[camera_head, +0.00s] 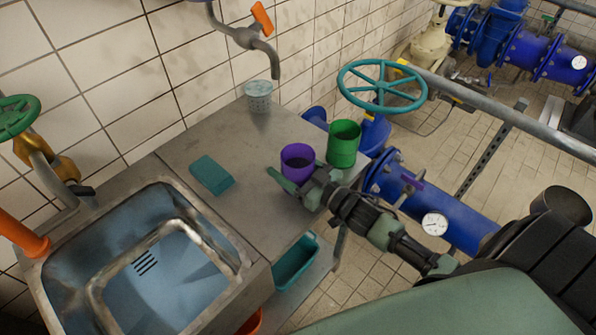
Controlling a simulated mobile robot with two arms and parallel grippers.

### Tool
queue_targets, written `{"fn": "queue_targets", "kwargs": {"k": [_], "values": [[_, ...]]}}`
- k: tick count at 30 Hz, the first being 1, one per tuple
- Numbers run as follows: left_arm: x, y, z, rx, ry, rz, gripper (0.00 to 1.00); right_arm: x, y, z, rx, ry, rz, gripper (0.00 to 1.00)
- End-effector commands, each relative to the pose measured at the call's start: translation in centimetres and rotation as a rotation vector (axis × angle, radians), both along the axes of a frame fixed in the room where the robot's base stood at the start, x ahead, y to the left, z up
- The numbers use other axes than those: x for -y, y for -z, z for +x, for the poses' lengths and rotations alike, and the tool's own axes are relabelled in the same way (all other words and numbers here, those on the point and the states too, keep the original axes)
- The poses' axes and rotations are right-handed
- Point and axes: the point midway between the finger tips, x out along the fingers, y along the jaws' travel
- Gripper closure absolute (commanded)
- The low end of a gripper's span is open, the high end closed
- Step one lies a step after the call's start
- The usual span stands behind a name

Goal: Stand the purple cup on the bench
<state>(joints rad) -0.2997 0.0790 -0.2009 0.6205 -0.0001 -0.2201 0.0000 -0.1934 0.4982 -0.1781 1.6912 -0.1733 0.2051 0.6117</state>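The purple cup (298,158) is upright with its open mouth up, near the right edge of the metal bench (240,215). My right gripper (304,177) reaches in from the right at the cup's lower part. One green finger lies along the cup's near left side and the other end of the gripper is at its right. The cup's base is partly hidden by the gripper, so I cannot tell whether it touches the bench or whether the fingers press on it. My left gripper is not in view.
A green cup (343,146) stands close to the right of the purple one. A teal sponge (211,175) and a pale perforated cup (259,97) are on the bench. A sink (150,270) is at left. A teal handwheel (383,86) and blue pipes lie beyond the right edge.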

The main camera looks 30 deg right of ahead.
Motion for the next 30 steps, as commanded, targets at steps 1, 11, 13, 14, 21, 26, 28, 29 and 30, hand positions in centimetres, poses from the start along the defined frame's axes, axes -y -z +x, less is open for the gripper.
{"fn": "queue_targets", "kwargs": {"k": [1,11,13,14,21,26,28,29,30], "values": [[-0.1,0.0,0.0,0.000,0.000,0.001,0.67,0.0,0.0,0.0,0.000,0.000,0.000,0.57],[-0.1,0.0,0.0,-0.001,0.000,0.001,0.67,0.0,-0.2,0.0,0.001,0.000,0.000,0.79],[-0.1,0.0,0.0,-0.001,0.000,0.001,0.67,0.0,-0.5,0.0,0.001,0.000,-0.001,0.79],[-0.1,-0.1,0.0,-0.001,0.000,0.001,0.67,0.0,-0.7,0.0,0.001,0.000,-0.001,0.79],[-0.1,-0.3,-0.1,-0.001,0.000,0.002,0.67,0.0,-4.3,0.0,0.005,-0.002,-0.002,0.79],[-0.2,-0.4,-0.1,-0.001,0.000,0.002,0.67,0.0,-8.5,0.0,0.007,-0.003,-0.004,0.79],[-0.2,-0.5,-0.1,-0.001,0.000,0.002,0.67,0.0,-10.4,0.0,0.007,-0.003,-0.004,0.79],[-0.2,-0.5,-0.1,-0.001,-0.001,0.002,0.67,0.0,-11.2,0.0,0.005,-0.003,-0.003,0.79],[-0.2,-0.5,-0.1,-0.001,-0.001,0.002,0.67,-0.1,-12.1,-0.1,0.006,-0.004,-0.004,0.79]]}}
